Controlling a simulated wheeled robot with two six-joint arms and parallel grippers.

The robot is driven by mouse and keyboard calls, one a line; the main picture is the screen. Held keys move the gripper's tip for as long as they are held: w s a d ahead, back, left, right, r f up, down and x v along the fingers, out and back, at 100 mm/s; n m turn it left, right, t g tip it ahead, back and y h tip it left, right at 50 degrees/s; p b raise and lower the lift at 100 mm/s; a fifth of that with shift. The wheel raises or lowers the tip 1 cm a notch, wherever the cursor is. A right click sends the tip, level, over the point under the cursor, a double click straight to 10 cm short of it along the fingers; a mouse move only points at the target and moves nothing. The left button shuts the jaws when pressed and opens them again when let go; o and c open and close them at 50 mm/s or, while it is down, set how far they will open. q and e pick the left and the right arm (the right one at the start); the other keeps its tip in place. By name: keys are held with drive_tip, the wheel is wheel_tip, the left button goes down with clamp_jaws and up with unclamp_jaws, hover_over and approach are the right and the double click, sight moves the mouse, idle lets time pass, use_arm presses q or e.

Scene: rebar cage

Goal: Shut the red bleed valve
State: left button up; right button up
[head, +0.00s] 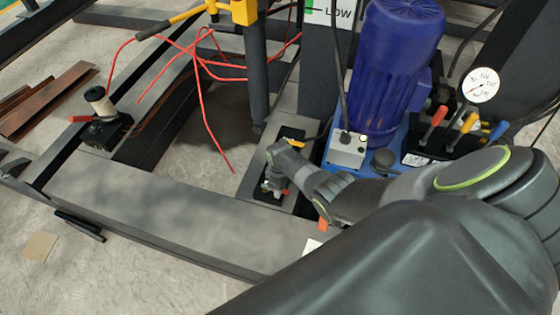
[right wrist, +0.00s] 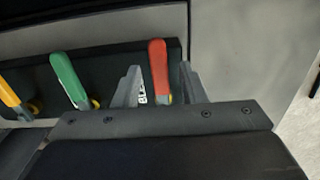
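The red bleed valve lever (right wrist: 158,70) stands upright on a dark panel in the right wrist view. A partly hidden label beside it begins "BLE". My right gripper (right wrist: 159,82) is open, with one finger on each side of the red lever. Gaps show between the lever and both fingers, so I see no grip on it. In the head view my right arm comes in from the right, and its wrist (head: 290,166) is over a small black valve block (head: 291,133), hiding most of it. My left gripper is not in view.
A green lever (right wrist: 68,78) and a yellow lever (right wrist: 10,92) stand left of the red one. A blue motor (head: 397,65), a gauge (head: 482,85) and another lever bank (head: 440,140) are near my right arm. Red hoses (head: 205,115) hang to the left.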

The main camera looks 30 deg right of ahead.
drive_tip(key=shift+r, duration=0.3)
drive_tip(key=shift+r+p, duration=0.9)
drive_tip(key=shift+r, duration=0.3)
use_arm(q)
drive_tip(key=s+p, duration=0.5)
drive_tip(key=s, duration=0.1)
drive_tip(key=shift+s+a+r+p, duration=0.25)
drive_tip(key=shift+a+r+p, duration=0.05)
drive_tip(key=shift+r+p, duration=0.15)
use_arm(e)
wheel_tip(320, 180, up, 14)
drive_tip(key=shift+r, duration=0.1)
